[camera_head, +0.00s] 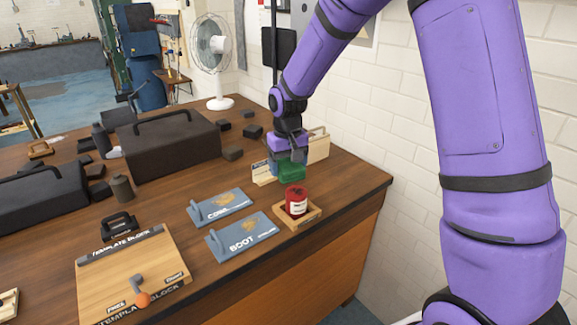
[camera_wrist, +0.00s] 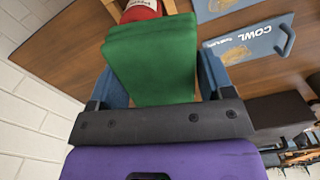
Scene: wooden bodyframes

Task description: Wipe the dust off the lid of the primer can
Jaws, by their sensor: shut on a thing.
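A red primer can (camera_head: 296,201) with a pale label stands upright in a small wooden tray (camera_head: 309,219) near the table's right front edge. My gripper (camera_head: 289,160) is behind the can and shut on a green block-shaped cloth or pad (camera_head: 290,172). In the wrist view the green pad (camera_wrist: 152,65) fills the space between the blue fingers. The red can (camera_wrist: 140,10) shows just past the pad's far end, partly hidden by it. The pad appears apart from the can in the head view. Dust on the lid is too small to tell.
Blue COWL (camera_head: 220,207) and BOOT (camera_head: 243,236) plates lie left of the can. A wooden template block (camera_head: 130,270) with an orange-knobbed lever is at front left. Dark cases (camera_head: 168,148) and small blocks stand farther back. A wooden holder (camera_head: 318,147) stands beside my gripper.

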